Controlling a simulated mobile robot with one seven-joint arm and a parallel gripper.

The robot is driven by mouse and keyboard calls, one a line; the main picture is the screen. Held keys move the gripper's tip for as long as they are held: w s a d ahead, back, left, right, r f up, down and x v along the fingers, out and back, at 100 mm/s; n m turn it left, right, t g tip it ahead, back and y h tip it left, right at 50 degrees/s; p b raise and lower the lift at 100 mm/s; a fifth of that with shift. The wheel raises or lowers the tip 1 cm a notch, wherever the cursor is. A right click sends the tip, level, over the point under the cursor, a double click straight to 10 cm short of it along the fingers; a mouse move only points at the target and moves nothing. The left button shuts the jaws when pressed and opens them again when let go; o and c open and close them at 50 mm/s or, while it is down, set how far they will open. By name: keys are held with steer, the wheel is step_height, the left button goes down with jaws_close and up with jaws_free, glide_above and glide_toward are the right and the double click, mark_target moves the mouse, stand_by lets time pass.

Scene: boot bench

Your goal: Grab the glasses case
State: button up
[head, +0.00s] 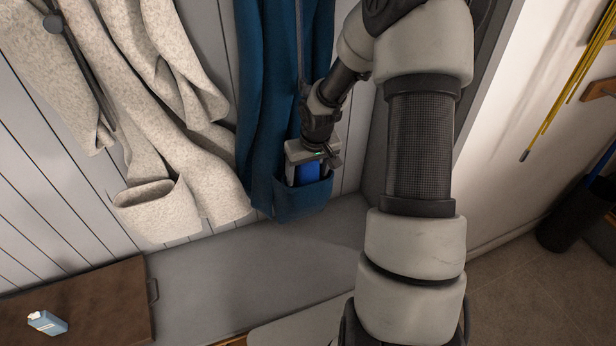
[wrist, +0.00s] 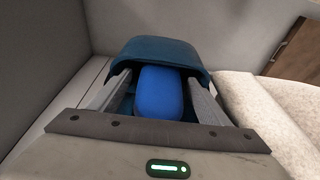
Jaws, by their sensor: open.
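The glasses case (head: 308,173) is a bright blue, rounded case standing in the pocket (head: 303,199) of the dark blue coat (head: 268,105). In the wrist view the case (wrist: 160,93) shows between my two fingers, its lower part hidden by the gripper body. The pocket's dark blue cloth (wrist: 160,50) lies beyond it. My gripper (head: 310,172) points down into the pocket mouth. In the wrist view my gripper (wrist: 160,90) is open, with one finger on each side of the case. A narrow gap seems to show on each side.
A cream coat (head: 180,110) with an open pocket (head: 158,208) hangs to the left. Below is a grey bench (head: 230,270) with a brown board (head: 90,300) bearing a small light-blue packet (head: 47,322). Yellow rods (head: 570,80) hang on the right wall.

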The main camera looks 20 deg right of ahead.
steer(key=c, duration=1.2)
steer(key=shift+o, duration=0.2)
steer(key=shift+r, duration=0.1)
steer(key=shift+r, duration=0.6)
steer(key=shift+s+a+f+t+h+b, duration=0.15)
steer(key=shift+a+h+b, duration=0.3)
steer(key=shift+b, duration=0.35)
steer(key=shift+a+f+t+h+b, duration=0.1)
steer(key=shift+a+t+h+b, duration=0.1)
steer(key=shift+h+b, duration=0.45)
